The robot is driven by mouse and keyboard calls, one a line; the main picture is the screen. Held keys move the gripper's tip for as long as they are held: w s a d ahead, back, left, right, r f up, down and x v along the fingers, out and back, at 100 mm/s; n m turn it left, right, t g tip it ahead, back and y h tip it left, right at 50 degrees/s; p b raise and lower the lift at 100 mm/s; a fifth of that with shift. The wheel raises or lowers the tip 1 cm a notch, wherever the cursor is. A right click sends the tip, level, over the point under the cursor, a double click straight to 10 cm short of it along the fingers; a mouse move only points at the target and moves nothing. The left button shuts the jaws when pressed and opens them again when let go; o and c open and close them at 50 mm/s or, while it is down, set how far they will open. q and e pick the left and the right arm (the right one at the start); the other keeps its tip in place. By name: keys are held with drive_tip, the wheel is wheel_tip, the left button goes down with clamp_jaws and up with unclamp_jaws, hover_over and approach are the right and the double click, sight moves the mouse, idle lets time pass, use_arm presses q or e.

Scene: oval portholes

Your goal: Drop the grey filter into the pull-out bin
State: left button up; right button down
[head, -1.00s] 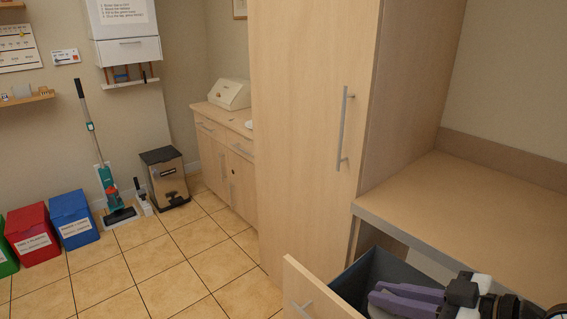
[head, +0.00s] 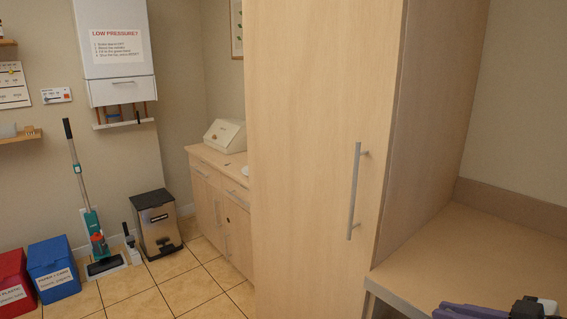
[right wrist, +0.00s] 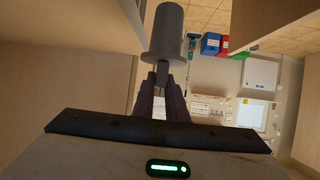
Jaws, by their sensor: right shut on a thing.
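The grey filter (right wrist: 164,35) is a plain grey cylinder with a narrower stem. In the right wrist view my right gripper (right wrist: 161,78) is shut on this stem, with the wide body beyond the fingertips. In the head view only a purple part of my right gripper (head: 462,312) shows at the bottom right edge, and the filter is not visible there. The pull-out bin is outside the head view now, and I cannot make it out for certain in the right wrist view. My left gripper is not in view.
A tall wooden cabinet (head: 310,150) with a long handle stands in the middle, beside a wooden counter (head: 480,240) on the right. A pedal bin (head: 157,222), a blue bin (head: 52,268) and a red bin (head: 12,285) stand at the left. The tiled floor (head: 180,290) between is clear.

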wheel_tip(320, 180, down, 3)
drive_tip(key=shift+r+b, duration=0.2)
drive_tip(key=shift+b, duration=0.5)
drive_tip(key=shift+f+b, duration=0.35)
drive_tip(key=shift+b, duration=0.1)
drive_tip(key=c, duration=1.7)
unclamp_jaws()
drive_tip(key=v, duration=1)
drive_tip(key=shift+r, duration=0.1)
drive_tip(key=shift+s, duration=0.15)
